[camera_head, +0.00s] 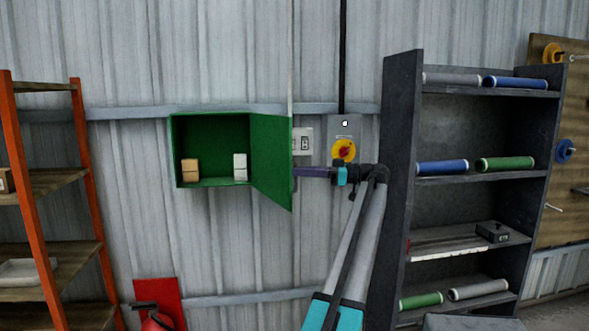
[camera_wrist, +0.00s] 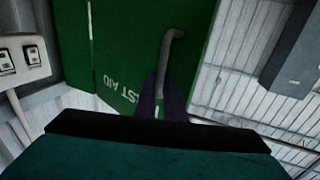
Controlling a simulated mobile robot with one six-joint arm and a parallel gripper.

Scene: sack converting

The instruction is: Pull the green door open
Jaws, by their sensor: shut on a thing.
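The green door (camera_head: 271,160) belongs to a green wall cabinet (camera_head: 212,118). It is hinged on the cabinet's right side and stands open, swung out from the wall. In the wrist view the door (camera_wrist: 120,45) fills the upper middle, with upside-down white lettering and a grey bar handle (camera_wrist: 173,50). My gripper (camera_head: 296,172) reaches the door's outer face from the right. In the wrist view my gripper (camera_wrist: 162,88) is shut on the lower end of the handle. The handle is hidden behind the door edge and gripper in the head view.
Inside the cabinet are tan boxes (camera_head: 190,170) and white boxes (camera_head: 240,167). A switch box with a yellow and red knob (camera_head: 344,150) is on the wall behind my arm. A dark shelf (camera_head: 403,190) stands right, an orange-framed rack (camera_head: 30,205) left, a fire extinguisher (camera_head: 157,321) below.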

